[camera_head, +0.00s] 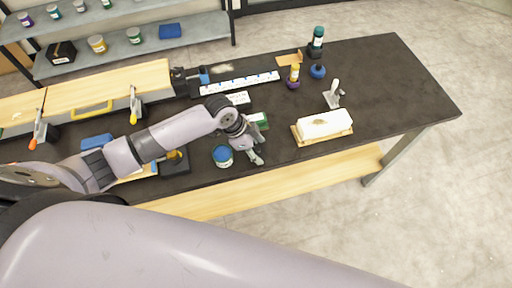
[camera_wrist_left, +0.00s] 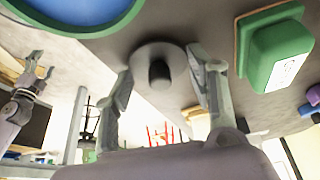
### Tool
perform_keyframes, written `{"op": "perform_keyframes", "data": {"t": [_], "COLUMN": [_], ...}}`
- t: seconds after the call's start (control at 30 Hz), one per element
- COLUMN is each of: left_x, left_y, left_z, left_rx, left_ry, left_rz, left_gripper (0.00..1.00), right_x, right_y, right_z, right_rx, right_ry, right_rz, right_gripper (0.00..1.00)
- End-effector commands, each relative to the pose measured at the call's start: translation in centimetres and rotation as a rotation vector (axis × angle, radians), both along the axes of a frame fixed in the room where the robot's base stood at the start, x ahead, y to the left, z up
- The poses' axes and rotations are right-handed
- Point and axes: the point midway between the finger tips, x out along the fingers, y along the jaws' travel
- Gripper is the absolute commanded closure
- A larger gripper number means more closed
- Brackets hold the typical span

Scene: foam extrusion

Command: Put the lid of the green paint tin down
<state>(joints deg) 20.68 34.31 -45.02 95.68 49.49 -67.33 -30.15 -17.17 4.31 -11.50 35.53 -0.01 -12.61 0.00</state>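My left gripper (camera_head: 255,158) is low over the front part of the dark table. In the left wrist view its two fingers (camera_wrist_left: 162,75) stand well apart. A grey disc with a short black knob (camera_wrist_left: 159,72) shows between the fingertips; I see no clear contact with them, and I cannot tell whether it is the lid. My right gripper (camera_wrist_left: 35,75) is open and empty in the wrist view.
A green block (camera_head: 260,120) lies just behind the gripper, also in the wrist view (camera_wrist_left: 280,55). A white block on a wooden board (camera_head: 323,125) stands to the right. Bottles (camera_head: 294,75) stand farther back. The table's right end is clear.

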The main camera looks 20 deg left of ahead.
Motion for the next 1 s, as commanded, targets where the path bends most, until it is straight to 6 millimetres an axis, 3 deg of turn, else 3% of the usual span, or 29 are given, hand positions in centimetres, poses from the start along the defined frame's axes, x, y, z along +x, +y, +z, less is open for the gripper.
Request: {"op": "perform_keyframes", "data": {"t": [0.27, 0.6, 0.77, 1.0], "left_x": [-0.2, -0.1, -0.3, -1.0], "left_y": [0.1, 0.1, 0.8, 2.6], "left_z": [-0.2, 0.2, 2.0, 6.9], "left_rx": [0.003, 0.003, 0.003, 0.004], "left_ry": [0.005, 0.004, 0.0, -0.001], "left_rz": [0.001, 0.0, -0.001, -0.001], "left_gripper": [0.3, 0.3, 0.3, 0.3], "right_x": [0.0, 0.0, 0.0, 0.0], "right_y": [0.1, -0.3, -0.5, -0.7], "right_z": [0.0, 0.2, -0.1, -0.7], "right_rx": [0.002, -0.003, -0.006, -0.008], "right_ry": [0.0, -0.001, 0.0, 0.0], "right_rz": [0.001, 0.002, 0.001, 0.0], "right_gripper": [0.32, 0.32, 0.32, 0.32]}}
